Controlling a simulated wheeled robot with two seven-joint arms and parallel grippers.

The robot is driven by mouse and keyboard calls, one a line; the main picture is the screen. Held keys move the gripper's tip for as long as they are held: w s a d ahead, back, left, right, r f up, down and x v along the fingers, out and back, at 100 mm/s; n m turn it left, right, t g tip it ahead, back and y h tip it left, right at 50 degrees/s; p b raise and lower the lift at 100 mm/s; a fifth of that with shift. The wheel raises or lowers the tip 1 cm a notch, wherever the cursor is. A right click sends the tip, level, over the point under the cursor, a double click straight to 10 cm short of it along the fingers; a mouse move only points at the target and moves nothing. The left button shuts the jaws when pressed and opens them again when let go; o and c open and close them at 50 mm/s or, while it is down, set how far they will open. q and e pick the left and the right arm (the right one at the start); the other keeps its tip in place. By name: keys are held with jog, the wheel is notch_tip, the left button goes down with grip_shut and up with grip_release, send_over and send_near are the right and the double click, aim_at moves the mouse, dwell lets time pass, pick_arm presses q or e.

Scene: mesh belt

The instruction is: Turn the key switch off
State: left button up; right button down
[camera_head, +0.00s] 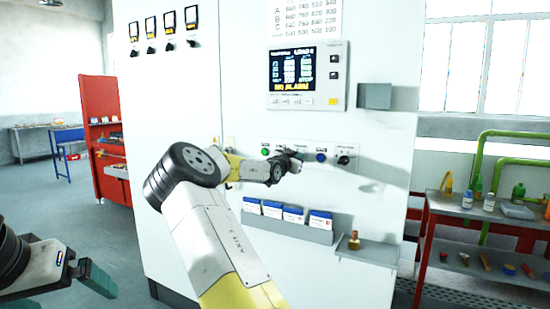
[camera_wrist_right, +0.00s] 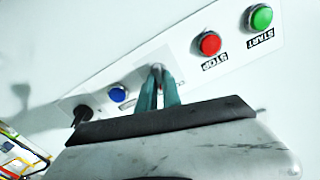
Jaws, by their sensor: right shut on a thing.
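The key switch (camera_wrist_right: 157,70) sits in the white panel strip between the red STOP button and the blue button. My right gripper (camera_wrist_right: 161,88) has its teal fingers shut on the grey key end of this switch; the fingers hide most of it, and I cannot tell which way the key is turned. In the head view my right gripper (camera_head: 296,160) reaches the button row on the white cabinet (camera_head: 185,100) and covers the switch. My left gripper (camera_head: 93,277) is at the lower left, away from the cabinet; its opening is unclear.
Beside the switch are the red STOP button (camera_wrist_right: 209,43), green START button (camera_wrist_right: 261,17), blue button (camera_wrist_right: 118,94) and a black knob (camera_wrist_right: 81,115). Below are a card holder (camera_head: 290,228) and a small shelf (camera_head: 368,252) with a brass item. A red-framed table (camera_head: 490,225) stands right.

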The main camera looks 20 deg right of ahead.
jog(key=shift+w+a+n, duration=0.1)
jog(key=shift+w+n, duration=0.05)
jog(key=shift+n, duration=2.15)
jog(key=shift+w+a+n, duration=0.1)
jog(key=shift+n, duration=2.2)
jog(key=c, duration=1.5)
grip_release()
jog(key=v, duration=0.7)
jog(key=shift+s+a, duration=0.25)
jog(key=shift+a, duration=0.05)
